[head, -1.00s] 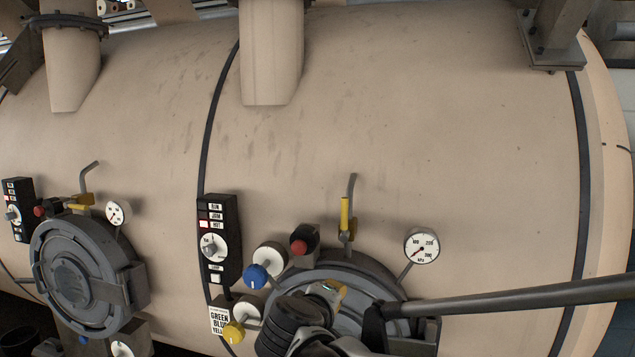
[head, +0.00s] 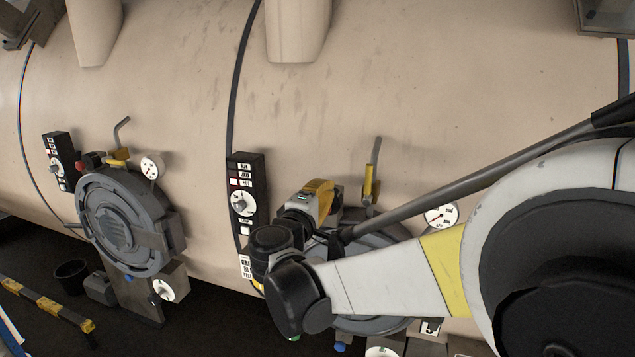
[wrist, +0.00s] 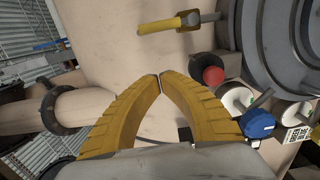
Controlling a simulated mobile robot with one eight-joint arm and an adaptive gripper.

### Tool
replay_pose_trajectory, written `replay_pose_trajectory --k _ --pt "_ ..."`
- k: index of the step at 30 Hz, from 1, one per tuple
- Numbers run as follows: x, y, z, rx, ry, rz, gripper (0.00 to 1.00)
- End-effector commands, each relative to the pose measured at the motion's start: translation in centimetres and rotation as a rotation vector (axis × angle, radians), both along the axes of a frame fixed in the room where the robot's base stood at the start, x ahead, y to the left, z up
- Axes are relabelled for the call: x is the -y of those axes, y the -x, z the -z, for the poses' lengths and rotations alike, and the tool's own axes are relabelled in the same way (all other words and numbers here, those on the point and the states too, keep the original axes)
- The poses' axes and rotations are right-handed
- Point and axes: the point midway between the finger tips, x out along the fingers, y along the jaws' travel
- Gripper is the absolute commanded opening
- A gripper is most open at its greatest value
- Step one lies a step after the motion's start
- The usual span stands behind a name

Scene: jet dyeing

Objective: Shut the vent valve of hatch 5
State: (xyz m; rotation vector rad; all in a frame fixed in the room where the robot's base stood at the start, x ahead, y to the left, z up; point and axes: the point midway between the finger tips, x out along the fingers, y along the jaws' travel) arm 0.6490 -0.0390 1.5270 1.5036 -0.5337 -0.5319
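The near hatch (head: 385,243) is largely hidden behind my arm, and I cannot read its number. Its vent valve has a yellow lever (head: 369,181) standing upright, in line with its grey bent pipe (head: 377,150). In the wrist view the same yellow lever (wrist: 160,25) lies beyond my fingertips, with its brass body (wrist: 191,20) at its right end. My gripper (wrist: 160,76) has its yellow fingertips together with nothing between them. In the head view my gripper (head: 322,188) is left of the lever, apart from it.
A red button (wrist: 213,75), a blue knob (wrist: 257,123) and the hatch rim (wrist: 258,60) lie right of my fingers. A pressure gauge (head: 441,216) stands right of the lever. A black control box (head: 246,180) is close left. Another hatch (head: 122,225) has its yellow lever (head: 117,163) crosswise.

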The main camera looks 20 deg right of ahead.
Motion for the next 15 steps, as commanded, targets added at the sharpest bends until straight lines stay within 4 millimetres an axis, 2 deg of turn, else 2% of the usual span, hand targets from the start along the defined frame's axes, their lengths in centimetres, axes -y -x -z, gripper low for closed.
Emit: replay_pose_trajectory --k 12,14,15 --pt "5.3 -6.5 -0.2 -0.001 -0.001 0.002 0.00" --pt "6.1 -7.3 -0.1 -0.001 -0.001 0.003 0.00" --pt "6.8 -6.7 -0.2 -0.001 -0.001 0.003 0.00"
